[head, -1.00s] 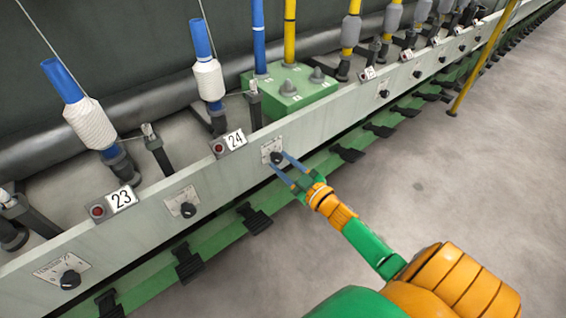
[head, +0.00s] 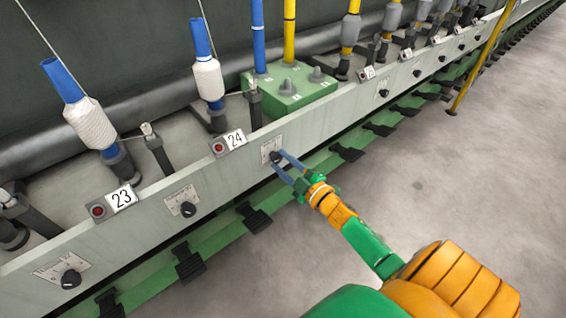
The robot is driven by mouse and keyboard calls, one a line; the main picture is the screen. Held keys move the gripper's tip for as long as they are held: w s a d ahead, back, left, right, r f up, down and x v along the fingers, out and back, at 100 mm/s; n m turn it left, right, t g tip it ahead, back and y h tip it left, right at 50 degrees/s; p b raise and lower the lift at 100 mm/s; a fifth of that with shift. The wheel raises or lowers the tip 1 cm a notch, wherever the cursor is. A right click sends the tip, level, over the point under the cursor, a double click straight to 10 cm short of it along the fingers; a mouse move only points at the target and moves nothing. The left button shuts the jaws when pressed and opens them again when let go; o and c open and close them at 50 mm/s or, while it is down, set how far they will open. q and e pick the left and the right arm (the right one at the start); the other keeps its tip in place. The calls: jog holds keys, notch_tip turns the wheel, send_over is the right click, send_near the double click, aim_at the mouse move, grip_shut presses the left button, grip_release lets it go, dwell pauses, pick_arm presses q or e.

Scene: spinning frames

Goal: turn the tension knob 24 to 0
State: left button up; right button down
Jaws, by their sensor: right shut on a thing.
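Tension knob 24 (head: 275,157) is a small black knob on a pale dial plate on the rail, below and to the right of the number 24 label (head: 235,139). My right gripper (head: 278,160) reaches it from the lower right. Its two blue-grey fingers are shut on the knob, one on each side. The fingers partly cover the knob, and the dial marks are too small to read. My left gripper is not in view.
Other black knobs sit along the rail, one (head: 187,209) to the left and one (head: 71,278) at lower left. White bobbins (head: 208,79) and a green box (head: 289,92) stand behind the rail. A yellow post (head: 484,58) stands at right. The grey floor (head: 440,170) is clear.

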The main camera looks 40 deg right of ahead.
jog(key=shift+c, duration=2.3)
grip_release()
pick_arm(q)
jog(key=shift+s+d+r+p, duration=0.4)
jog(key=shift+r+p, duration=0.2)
jog(key=shift+p, duration=0.1)
pick_arm(e)
jog(key=s, duration=0.7)
jog(key=shift+d, duration=0.3)
jog(key=shift+s, duration=0.1)
